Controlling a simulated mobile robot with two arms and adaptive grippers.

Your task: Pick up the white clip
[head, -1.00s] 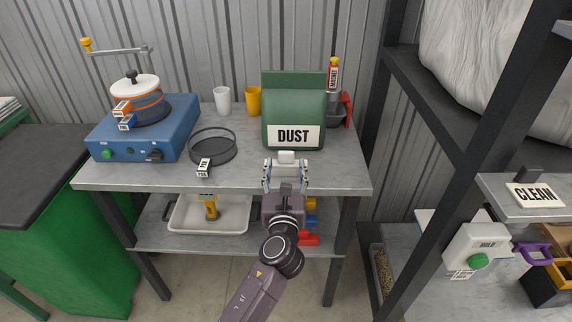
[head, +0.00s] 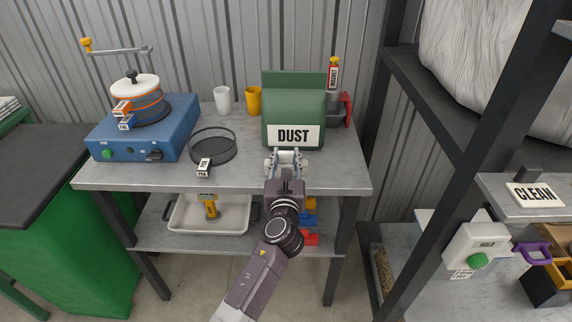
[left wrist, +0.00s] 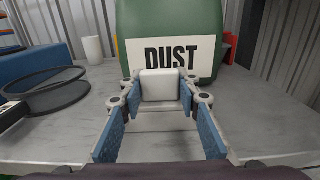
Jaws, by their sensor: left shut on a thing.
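The white clip (left wrist: 160,86) is a small pale block with rounded corners, in the middle of the left wrist view. It is between the fingertips of my left gripper (left wrist: 160,93), which is shut on it. In the head view my left gripper (head: 286,163) is at the front of the tabletop, just before the green DUST bag (head: 293,105). The bag also stands right behind the clip in the left wrist view (left wrist: 172,18). In the head view the fingers largely hide the clip. My right gripper is not in view.
The grey table (head: 235,175) holds a round dark sieve (head: 213,146), a blue machine (head: 145,130), a white cup (head: 222,100) and a yellow cup (head: 253,100). A dark shelf post (head: 425,180) rises at the right.

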